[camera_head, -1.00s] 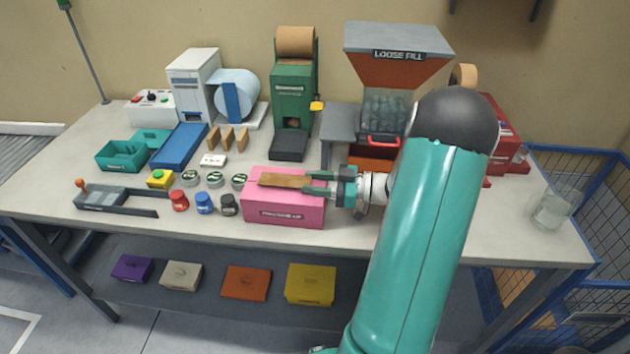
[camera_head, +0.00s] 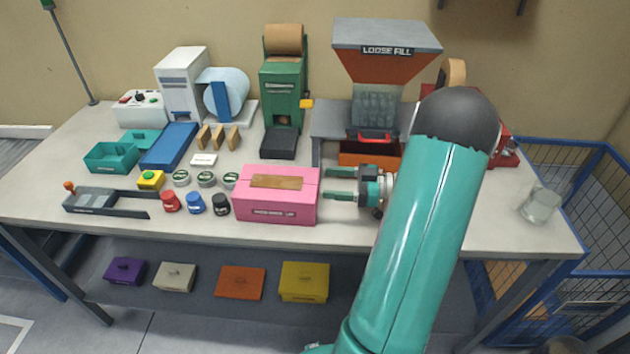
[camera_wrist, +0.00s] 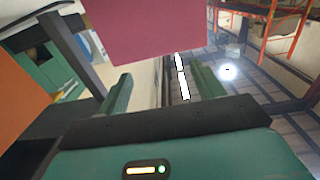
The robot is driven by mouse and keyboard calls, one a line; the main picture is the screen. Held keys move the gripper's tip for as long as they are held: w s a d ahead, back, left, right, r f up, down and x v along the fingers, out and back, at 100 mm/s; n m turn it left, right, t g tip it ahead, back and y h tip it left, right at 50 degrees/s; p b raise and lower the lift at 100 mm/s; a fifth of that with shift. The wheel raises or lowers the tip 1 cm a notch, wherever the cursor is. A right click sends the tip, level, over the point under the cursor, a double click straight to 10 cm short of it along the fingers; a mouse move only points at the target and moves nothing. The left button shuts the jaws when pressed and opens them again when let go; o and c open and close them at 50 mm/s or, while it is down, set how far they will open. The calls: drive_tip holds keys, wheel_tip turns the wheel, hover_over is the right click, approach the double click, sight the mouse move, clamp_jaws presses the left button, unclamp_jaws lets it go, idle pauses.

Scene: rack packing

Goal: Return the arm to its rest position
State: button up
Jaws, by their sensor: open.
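My gripper (camera_head: 341,184) is open and empty over the bench, just right of the pink box (camera_head: 266,210). Its two green fingers point left toward the box, with a gap between them and it. The pink box stands on the bench with a brown strip (camera_head: 276,182) on its top. In the wrist view, my open fingers (camera_wrist: 160,92) show at both sides, and the pink box (camera_wrist: 145,25) fills the upper middle beyond them.
The grey bench (camera_head: 440,238) holds a loose-fill dispenser (camera_head: 385,65) behind my gripper with an orange bin (camera_head: 365,153) below it. Jars and tins stand left of the pink box. A glass (camera_head: 541,204) stands at right. A blue wire cage (camera_head: 590,200) stands beyond the bench's right end.

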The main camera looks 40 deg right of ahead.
drive_tip(key=v, duration=0.6)
drive_tip(key=shift+s+d, duration=0.15)
drive_tip(key=shift+s, duration=0.05)
